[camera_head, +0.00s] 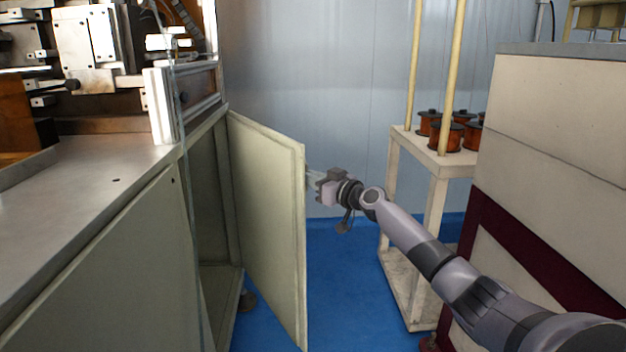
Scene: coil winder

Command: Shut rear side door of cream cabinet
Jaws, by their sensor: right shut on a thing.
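The cream cabinet (95,275) stands at the left with a steel top. Its rear side door (262,205) is swung open, hinged at its left edge, and the cabinet's inside shows through the gap. My right gripper (313,183) is at the door's free edge, about halfway up. It is shut on the door there, though its fingertips are partly hidden behind the edge. My right arm reaches in from the lower right. My left gripper is not in view.
A cream rack (446,163) with several copper wire spools (447,135) stands behind my right arm. A cream and maroon cabinet (560,120) fills the right side. Blue floor (345,290) lies clear between the door and the rack. A winding machine (95,45) sits on the cream cabinet.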

